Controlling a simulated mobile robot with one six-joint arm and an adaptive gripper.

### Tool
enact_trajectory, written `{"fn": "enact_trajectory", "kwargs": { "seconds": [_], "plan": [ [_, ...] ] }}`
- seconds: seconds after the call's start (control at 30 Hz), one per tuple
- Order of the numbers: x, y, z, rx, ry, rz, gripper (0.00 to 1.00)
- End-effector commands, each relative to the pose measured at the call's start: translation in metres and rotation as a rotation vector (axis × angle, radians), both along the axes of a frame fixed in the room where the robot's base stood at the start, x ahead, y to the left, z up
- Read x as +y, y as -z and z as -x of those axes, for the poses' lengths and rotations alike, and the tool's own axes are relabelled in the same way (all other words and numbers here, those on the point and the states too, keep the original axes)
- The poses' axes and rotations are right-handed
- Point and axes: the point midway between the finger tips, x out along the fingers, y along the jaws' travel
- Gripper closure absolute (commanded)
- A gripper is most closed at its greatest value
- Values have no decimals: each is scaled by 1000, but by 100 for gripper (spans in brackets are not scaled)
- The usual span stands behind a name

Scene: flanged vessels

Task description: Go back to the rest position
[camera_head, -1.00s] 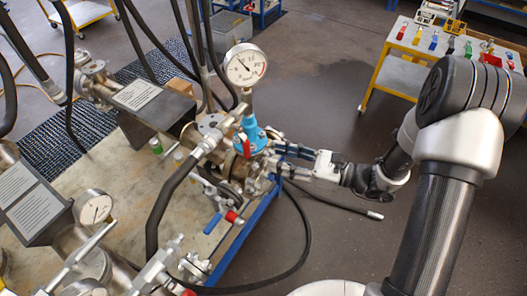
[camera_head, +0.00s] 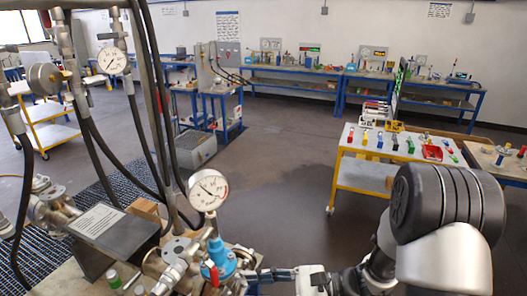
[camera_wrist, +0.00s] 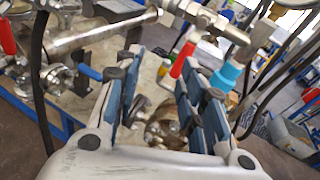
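My gripper shows in the wrist view (camera_wrist: 163,78), its two blue-padded fingers spread apart with no object clamped between them. Metal fittings lie beyond the gap. In the head view my gripper (camera_head: 268,274) is low in the picture, partly cut off by the bottom edge, beside a blue valve body (camera_head: 217,262). The blue body also shows in the wrist view (camera_wrist: 226,75), right of the fingers. A round white gauge (camera_head: 208,190) stands above it. I cannot tell whether the gripper touches any fitting.
Red-handled valves (camera_wrist: 183,56) and pipework crowd around my fingers. Black hoses (camera_head: 160,120) hang at the left. A yellow-framed table (camera_head: 352,174) with coloured tools stands at the right. Blue benches (camera_head: 290,82) line the back wall. The middle floor (camera_head: 270,170) is open.

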Motion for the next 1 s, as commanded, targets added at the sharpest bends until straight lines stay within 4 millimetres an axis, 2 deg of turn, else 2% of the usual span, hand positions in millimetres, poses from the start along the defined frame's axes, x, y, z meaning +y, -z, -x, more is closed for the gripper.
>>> {"fn": "enact_trajectory", "kwargs": {
  "seconds": [0.1,0.27,0.4,0.5,0.67,0.8,1.0],
  "plan": [
    [6,-15,36,-145,-167,138,63],
    [-3,-21,86,-346,-382,354,63],
    [-23,-18,122,-533,-551,558,63],
    [-43,-15,140,-671,-657,713,63],
    [-81,-12,158,-896,-803,974,63],
    [-115,-16,162,-1080,-899,1201,63],
    [-145,-28,163,-1241,-972,1420,63]
  ]
}}
